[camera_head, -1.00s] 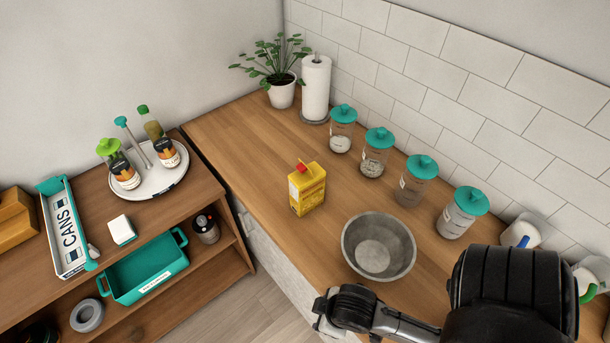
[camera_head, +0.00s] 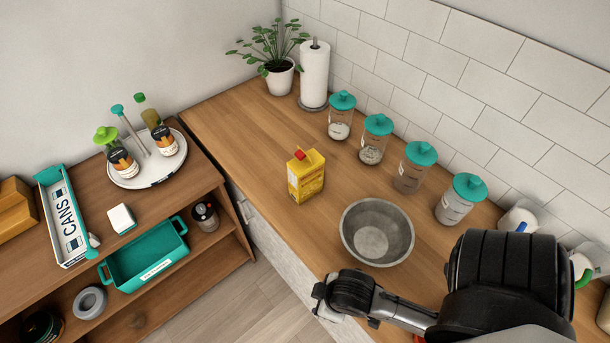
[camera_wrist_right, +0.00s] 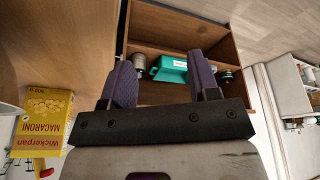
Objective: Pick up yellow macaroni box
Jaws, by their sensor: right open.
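The yellow macaroni box (camera_head: 306,180) stands upright on the wooden counter, with a red cap on its top. It also shows at the left edge of the right wrist view (camera_wrist_right: 43,118), where its label reads "Wickerpan Macaroni". My right gripper (camera_wrist_right: 161,72) is open, its two purple-grey fingers apart with nothing held between them. It is clear of the box, which lies to its left in the wrist view. In the head view my right arm comes in from the lower right, and its fingers are hard to make out there. My left gripper is in neither view.
A metal bowl (camera_head: 377,232) stands on the counter between the box and my right arm. Several teal-lidded jars, including one (camera_head: 376,139), line the wall side. A paper towel roll (camera_head: 314,75) and potted plant stand behind. The counter left of the box is clear.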

